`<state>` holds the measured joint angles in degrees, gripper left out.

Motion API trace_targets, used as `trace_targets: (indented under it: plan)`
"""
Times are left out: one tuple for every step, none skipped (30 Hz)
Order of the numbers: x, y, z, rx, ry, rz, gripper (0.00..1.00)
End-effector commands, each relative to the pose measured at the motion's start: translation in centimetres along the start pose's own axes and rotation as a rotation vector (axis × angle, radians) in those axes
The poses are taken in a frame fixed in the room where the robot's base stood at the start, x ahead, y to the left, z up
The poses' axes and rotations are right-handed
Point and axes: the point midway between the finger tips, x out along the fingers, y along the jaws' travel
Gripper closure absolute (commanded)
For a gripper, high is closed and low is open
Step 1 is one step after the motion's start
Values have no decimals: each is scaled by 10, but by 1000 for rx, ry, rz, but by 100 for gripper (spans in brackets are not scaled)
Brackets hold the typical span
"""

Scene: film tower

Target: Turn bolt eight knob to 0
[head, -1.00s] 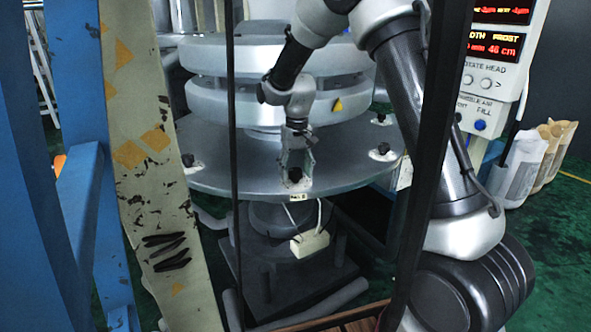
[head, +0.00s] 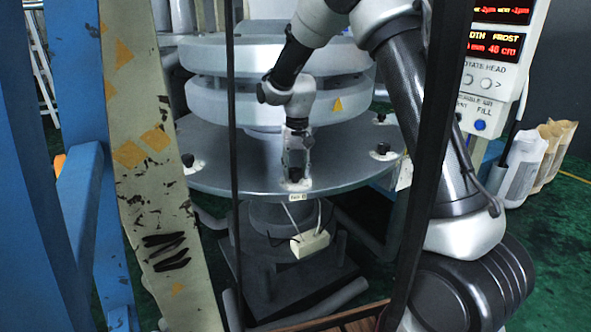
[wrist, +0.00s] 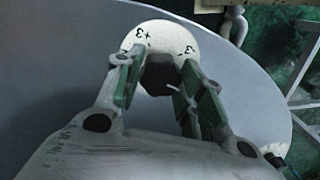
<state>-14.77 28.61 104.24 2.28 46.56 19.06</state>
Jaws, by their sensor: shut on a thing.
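The black bolt knob (wrist: 160,76) sits on a round white dial plate near the front rim of the grey round flange (head: 240,165). In the wrist view the dial plate (wrist: 168,36) shows marks that read like +3 and -3. A white pointer line on the knob is partly visible, but its exact setting is unclear. My gripper (wrist: 158,92) comes down over the knob, with one finger on each side, and is shut on it. In the head view my gripper (head: 297,168) hides most of the knob. A small label (head: 297,197) is on the rim below.
Other black knobs stand on the flange, at its left (head: 188,160) and right (head: 383,149). A thick stacked disc body (head: 210,85) rises behind my gripper. Dark upright bars and a worn beige beam (head: 150,150) stand in front. A control panel (head: 490,80) is at right.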

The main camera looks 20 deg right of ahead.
Motion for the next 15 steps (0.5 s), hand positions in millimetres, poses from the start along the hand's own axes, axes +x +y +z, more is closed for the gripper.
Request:
trace_targets:
  plan:
    - [-1,0,0,35,2,0,85]
    - [-1,0,0,61,3,0,85]
    - [-1,0,0,96,4,0,85]
    - [-1,0,0,124,5,0,85]
    - [-1,0,0,151,6,0,85]
    - [-1,0,0,189,7,0,85]
    - [-1,0,0,218,8,0,85]
    - [-1,0,0,247,9,0,85]
    - [-1,0,0,285,10,0,85]
    - [-1,0,0,313,11,0,85]
    - [-1,0,0,342,12,0,85]
    - [-1,0,0,380,13,0,85]
    - [-1,0,0,408,14,0,85]
    - [-1,0,0,437,15,0,85]
    - [-1,0,0,474,16,0,85]
